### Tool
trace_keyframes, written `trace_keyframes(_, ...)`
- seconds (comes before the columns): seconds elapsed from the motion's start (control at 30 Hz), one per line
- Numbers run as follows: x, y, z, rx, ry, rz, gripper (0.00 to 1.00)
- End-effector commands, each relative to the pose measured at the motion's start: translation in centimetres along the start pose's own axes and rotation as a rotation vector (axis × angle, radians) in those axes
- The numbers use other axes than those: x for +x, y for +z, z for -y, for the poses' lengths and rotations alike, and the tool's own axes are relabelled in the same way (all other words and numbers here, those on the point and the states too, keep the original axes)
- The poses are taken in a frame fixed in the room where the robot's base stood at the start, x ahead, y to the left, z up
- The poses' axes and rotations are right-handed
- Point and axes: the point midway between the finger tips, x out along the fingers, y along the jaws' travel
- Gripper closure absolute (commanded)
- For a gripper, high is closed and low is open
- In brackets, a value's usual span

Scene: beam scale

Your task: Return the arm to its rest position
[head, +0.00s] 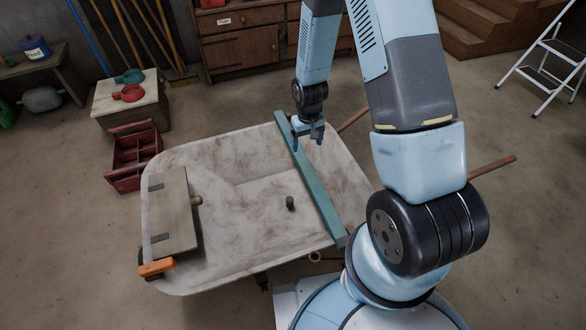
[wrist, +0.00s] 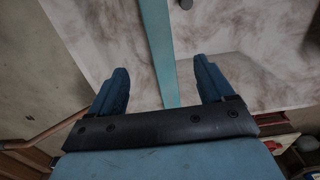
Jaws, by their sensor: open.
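My gripper (head: 308,136) is open and empty in the head view. It hangs over the far end of a teal beam (head: 316,189) that lies across the pale, stained wheelbarrow-like tray (head: 235,245). In the wrist view my two fingers (wrist: 165,92) stand wide apart, and the beam (wrist: 157,45) runs between and beyond them. I cannot tell the exact height of the gripper above the beam. A small dark cylinder (head: 290,203) stands in the tray, left of the beam. My arm rises from the right and bends down to the gripper.
A wooden board (head: 172,215) with dark straps and an orange piece (head: 157,267) sit at the tray's left end. A red crate (head: 133,158) and a low stand (head: 130,103) are on the floor at left. A cabinet (head: 240,45) stands behind; a step ladder (head: 548,55) is far right.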

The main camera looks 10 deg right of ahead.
Motion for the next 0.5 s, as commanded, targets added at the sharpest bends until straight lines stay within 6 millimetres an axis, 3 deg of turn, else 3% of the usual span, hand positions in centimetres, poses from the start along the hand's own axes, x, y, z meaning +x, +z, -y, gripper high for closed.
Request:
trace_keyframes(0.2,-1.15,0.01,0.00,0.000,0.000,0.000,0.19)
trace_keyframes(0.5,-1.21,0.03,-0.01,0.000,0.000,0.001,0.19)
